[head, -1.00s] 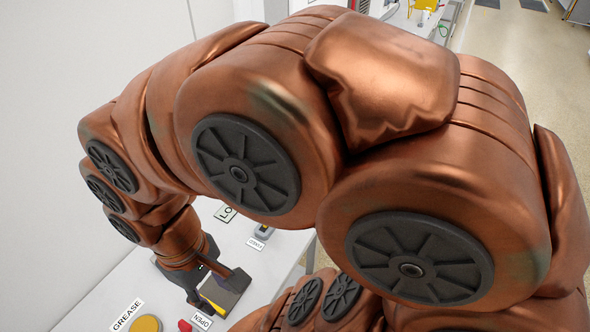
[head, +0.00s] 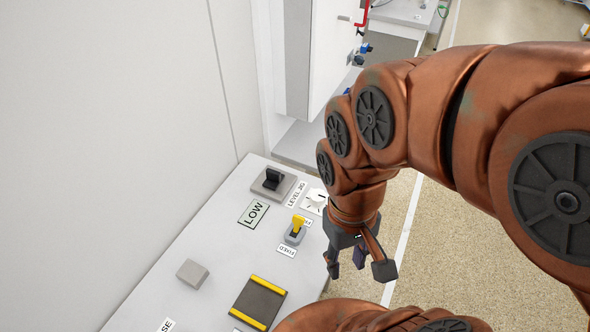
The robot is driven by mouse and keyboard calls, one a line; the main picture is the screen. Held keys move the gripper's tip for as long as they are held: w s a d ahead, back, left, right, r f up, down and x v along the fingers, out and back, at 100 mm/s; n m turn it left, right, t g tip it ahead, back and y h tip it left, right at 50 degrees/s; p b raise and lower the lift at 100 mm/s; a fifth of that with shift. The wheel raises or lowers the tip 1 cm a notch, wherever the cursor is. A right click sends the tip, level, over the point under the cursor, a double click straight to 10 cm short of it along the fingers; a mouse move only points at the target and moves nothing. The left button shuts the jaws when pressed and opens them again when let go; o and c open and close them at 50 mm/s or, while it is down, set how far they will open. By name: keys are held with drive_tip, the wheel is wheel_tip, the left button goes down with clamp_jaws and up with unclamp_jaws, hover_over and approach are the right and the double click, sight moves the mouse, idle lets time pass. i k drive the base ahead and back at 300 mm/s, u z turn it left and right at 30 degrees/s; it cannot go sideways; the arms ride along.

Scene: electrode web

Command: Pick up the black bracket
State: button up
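A black upright piece (head: 272,179), which looks like the black bracket, stands on a grey base plate at the far end of the light grey bench, beside the LEVEL JIG label. My gripper (head: 360,266) is at the right, past the bench's right edge, with its fingers pointing down and spread apart. It looks open, and I see no held part between the fingers. A dark blue piece between them looks like part of the gripper. The gripper is well apart from the black piece, nearer to me and to its right.
A yellow lever-like piece (head: 298,224) stands on a grey base by the FIXED label, left of my gripper. A dark plate with yellow strips (head: 258,302) and a small grey block (head: 192,273) lie nearer. A wall (head: 110,130) borders the bench's left. Open floor (head: 450,230) lies right.

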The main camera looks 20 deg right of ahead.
sight(274, 178)
drive_tip(key=u, duration=1.5)
drive_tip(key=k, duration=0.4)
drive_tip(key=z, duration=0.5)
